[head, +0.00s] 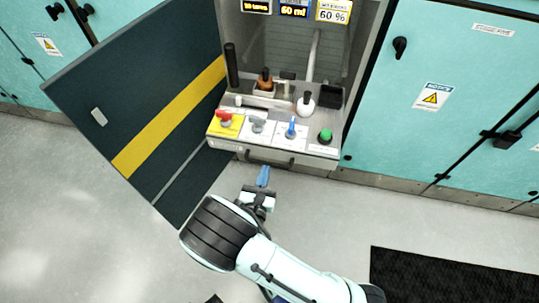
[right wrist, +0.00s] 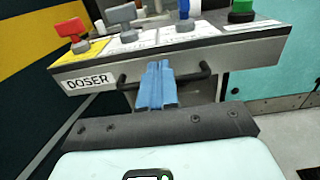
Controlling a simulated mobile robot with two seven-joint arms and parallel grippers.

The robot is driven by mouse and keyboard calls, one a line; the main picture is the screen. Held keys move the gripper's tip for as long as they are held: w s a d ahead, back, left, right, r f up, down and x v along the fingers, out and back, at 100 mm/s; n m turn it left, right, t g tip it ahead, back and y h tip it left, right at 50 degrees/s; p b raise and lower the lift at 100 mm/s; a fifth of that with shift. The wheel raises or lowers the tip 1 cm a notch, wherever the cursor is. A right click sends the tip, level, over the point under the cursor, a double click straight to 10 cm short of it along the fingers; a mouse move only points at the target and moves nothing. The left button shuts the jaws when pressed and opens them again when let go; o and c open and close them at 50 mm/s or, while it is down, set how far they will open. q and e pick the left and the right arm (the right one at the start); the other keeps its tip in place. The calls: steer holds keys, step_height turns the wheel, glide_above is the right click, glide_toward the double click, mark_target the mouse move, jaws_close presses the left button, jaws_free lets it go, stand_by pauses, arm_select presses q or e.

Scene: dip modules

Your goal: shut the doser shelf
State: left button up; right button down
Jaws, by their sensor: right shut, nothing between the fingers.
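The doser shelf (head: 229,145) juts out from the open cabinet in the head view, with a row of coloured controls on top. Its grey front, labelled DOSER, fills the upper part of the right wrist view (right wrist: 240,54). A dark bar handle (right wrist: 192,75) runs along this front. My right gripper (head: 263,176) is shut and empty, just in front of the handle. Its blue fingers (right wrist: 158,82) cover the middle of the handle in the right wrist view; I cannot tell whether they touch it. My left gripper is not in view.
A dark cabinet door with a yellow stripe (head: 170,117) stands open on the left. Teal cabinets (head: 440,60) flank the right side. A black mat (head: 450,275) lies on the floor at lower right. The grey floor before the shelf is otherwise clear.

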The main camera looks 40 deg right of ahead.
mark_target(272, 147)
steer(key=b+x, duration=0.1)
steer(key=x, duration=0.6)
steer(key=shift+d, duration=0.15)
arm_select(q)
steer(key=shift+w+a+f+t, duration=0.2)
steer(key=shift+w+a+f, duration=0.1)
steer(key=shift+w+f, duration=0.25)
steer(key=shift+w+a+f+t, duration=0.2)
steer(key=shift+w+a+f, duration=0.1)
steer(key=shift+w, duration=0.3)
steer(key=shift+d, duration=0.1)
